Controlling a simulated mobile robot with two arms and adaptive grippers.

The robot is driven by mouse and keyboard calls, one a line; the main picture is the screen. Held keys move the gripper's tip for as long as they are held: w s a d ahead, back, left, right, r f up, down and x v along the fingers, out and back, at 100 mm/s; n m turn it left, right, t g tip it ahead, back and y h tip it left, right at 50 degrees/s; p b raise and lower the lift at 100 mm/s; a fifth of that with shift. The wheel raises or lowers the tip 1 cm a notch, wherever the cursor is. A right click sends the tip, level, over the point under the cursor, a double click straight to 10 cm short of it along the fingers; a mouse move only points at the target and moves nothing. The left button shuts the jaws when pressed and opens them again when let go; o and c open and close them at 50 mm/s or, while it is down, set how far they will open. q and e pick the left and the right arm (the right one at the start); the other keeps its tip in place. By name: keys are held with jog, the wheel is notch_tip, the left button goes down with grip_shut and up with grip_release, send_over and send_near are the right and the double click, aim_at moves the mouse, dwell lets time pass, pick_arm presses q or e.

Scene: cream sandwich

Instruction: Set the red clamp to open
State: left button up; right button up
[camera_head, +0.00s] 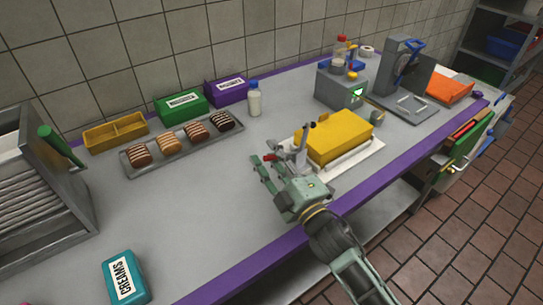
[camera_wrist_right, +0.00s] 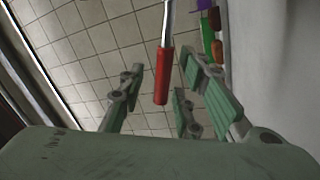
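The clamp has a red-tipped handle (camera_head: 269,157) and a grey metal body (camera_head: 301,142) at the left end of a yellow block (camera_head: 340,137). The handle points left in the head view. My right gripper (camera_head: 270,168) is at the handle with its fingers spread. In the right wrist view the red grip (camera_wrist_right: 161,76) hangs from a metal rod between the open green-padded fingers (camera_wrist_right: 158,95), with visible gaps on both sides. The clamp's base is partly hidden behind my gripper. My left gripper is not in view.
The yellow block lies on a white board (camera_head: 352,158) near the purple table edge (camera_head: 395,158). A tray of pastries (camera_head: 160,158) and a white bottle (camera_head: 254,102) stand behind. A teal creams box (camera_head: 126,277) is front left. The left middle of the table is clear.

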jog(key=shift+s+d, duration=0.1)
jog(key=v, duration=1.1)
jog(key=shift+s, duration=0.35)
jog(key=shift+d+f, duration=0.2)
